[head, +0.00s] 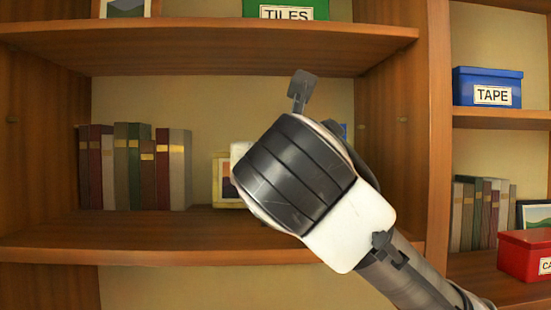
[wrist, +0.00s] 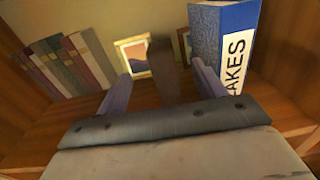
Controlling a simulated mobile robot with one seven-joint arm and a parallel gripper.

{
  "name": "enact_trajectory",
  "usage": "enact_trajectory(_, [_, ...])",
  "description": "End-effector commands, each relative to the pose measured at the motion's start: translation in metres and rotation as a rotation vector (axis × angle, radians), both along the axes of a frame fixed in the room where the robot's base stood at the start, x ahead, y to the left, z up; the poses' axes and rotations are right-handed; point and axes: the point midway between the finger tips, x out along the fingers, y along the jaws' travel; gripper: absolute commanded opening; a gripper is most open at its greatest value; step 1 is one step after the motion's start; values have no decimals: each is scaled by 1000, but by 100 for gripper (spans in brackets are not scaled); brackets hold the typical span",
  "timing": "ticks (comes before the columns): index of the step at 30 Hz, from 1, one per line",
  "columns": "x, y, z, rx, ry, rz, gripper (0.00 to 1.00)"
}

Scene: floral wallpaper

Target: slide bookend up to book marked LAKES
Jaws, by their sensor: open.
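The book marked LAKES (wrist: 222,45) is blue with a white label and stands upright at the right in the wrist view. In the head view only a sliver of blue (head: 344,131) shows behind my arm. A dark brown upright piece, which looks like the bookend (wrist: 164,62), stands left of the book, with a gap between them. My gripper (wrist: 160,74) is open, its fingers on either side of this piece, the right finger near the book. I cannot tell whether a finger touches it. The bookend's base is hidden by my gripper; the head view hides it too.
A row of several books (head: 135,170) stands at the shelf's left. A small framed picture (wrist: 134,56) stands behind the left finger, with another frame (wrist: 184,46) partly hidden beside it. The shelf board (head: 150,232) is bare in front. An upper shelf (head: 200,45) is overhead.

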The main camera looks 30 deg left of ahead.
Motion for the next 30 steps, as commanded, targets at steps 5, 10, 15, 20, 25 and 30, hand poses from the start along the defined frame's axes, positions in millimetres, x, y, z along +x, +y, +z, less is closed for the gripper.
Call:
enact_trajectory(5, [6, 5, 2, -12, -4, -1, 69])
enact_trajectory(10, [28, 20, 3, -10, -1, -1, 69])
enact_trajectory(15, [56, 40, 3, -10, -1, 0, 69])
enact_trajectory(20, [81, 58, 3, -9, -1, 0, 69])
enact_trajectory(25, [100, 72, 2, -9, -3, 0, 69])
enact_trajectory(30, [110, 78, 1, -8, -6, -1, 69])
